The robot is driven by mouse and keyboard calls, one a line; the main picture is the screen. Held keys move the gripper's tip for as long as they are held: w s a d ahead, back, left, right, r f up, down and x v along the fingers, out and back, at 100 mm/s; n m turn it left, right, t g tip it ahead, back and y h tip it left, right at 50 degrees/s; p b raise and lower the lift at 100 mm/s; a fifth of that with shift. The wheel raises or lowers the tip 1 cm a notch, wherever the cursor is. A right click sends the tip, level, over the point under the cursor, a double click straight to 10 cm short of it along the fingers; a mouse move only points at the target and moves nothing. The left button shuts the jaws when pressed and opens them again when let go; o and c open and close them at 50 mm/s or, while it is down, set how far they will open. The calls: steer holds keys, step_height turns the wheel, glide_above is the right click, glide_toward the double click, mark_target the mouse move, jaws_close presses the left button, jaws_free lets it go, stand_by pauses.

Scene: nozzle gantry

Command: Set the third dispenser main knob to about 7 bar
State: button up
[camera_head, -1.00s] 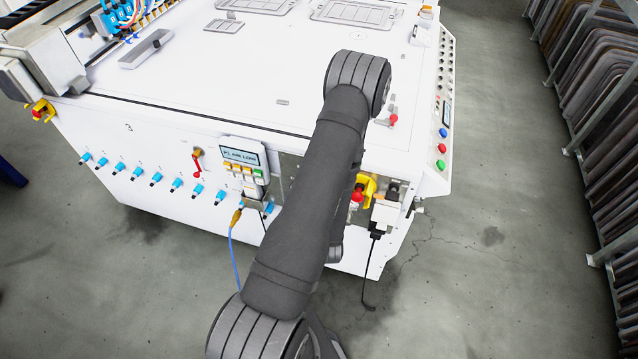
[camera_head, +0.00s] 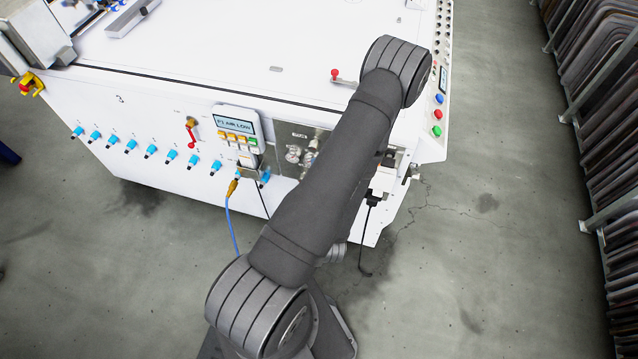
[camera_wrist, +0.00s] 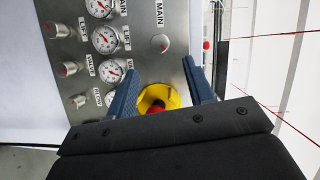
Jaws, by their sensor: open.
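In the wrist view, a steel panel (camera_wrist: 150,64) carries round gauges and knobs. A small round silver knob (camera_wrist: 160,43) sits beside a MAIN label, near the panel's right edge. The top gauge (camera_wrist: 99,6) also has a MAIN label beside it; its needle is too small to read. My gripper (camera_wrist: 159,68) is open, with its two blue fingers apart and nothing between the tips. The silver knob lies beyond the tips, roughly between their lines. In the head view, part of the panel (camera_head: 284,136) shows left of my arm; my gripper is hidden there.
A red button on a yellow base (camera_wrist: 157,98) sits between and below my fingers; contact cannot be told. Other knobs (camera_wrist: 68,68) line the panel's left side. In the head view, a display box (camera_head: 236,127) and blue fittings (camera_head: 171,156) are left of the panel.

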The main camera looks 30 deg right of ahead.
mark_target(313, 146)
steer(key=shift+v, duration=1.85)
steer(key=shift+w, duration=0.1)
steer(key=x, duration=1.1)
steer(key=shift+w+d, duration=0.15)
steer(key=shift+w, duration=0.25)
